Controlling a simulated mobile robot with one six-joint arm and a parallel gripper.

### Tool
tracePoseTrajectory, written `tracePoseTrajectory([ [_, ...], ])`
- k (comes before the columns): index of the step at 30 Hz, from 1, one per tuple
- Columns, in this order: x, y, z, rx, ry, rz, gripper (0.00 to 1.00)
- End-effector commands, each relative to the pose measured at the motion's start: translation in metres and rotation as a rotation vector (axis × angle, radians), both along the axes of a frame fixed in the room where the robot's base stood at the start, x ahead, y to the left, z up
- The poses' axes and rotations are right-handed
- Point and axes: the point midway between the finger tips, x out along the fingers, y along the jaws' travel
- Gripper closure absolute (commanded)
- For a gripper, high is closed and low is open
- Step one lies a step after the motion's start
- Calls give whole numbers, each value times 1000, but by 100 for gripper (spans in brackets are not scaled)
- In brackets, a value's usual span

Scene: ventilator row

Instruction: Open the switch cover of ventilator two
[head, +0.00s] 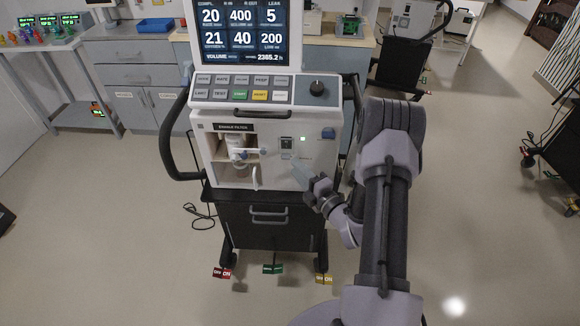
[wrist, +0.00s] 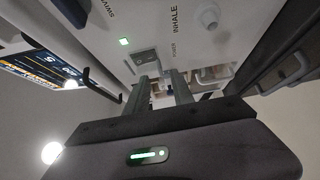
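In the wrist view the switch area (wrist: 145,57) is a grey block near the word "POWER", just beyond my fingertips. Whether its cover is shut or raised is too small to tell. My gripper (head: 301,171) is below and right of the switch. In the wrist view its fingers (wrist: 161,80) are apart with nothing clearly between them.
The filter bay (head: 220,170) is open left of the switch. A blue knob (head: 328,133) is to the right. A black side handle (head: 179,150) curves out at left. Coloured pedals (head: 273,268) are at the base. Another cart (head: 405,62) stands behind right.

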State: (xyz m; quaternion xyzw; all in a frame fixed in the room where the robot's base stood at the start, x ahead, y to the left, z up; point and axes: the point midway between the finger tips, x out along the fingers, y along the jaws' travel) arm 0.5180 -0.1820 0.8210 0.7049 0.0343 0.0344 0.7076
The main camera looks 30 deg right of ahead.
Motion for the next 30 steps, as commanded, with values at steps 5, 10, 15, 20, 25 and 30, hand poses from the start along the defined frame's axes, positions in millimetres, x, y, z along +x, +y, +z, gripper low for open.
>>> tracePoseTrajectory([
  [5, 32, 3, -1, 0, -1, 1, 71],
  [10, 43, 4, 0, 1, 0, -1, 71],
  [15, 44, 4, 1, 2, 1, -2, 71],
  [20, 43, 4, 0, 2, 1, -1, 92],
  [25, 43, 4, 0, 1, 1, -1, 100],
  [30, 43, 4, 1, 3, 5, -1, 100],
])
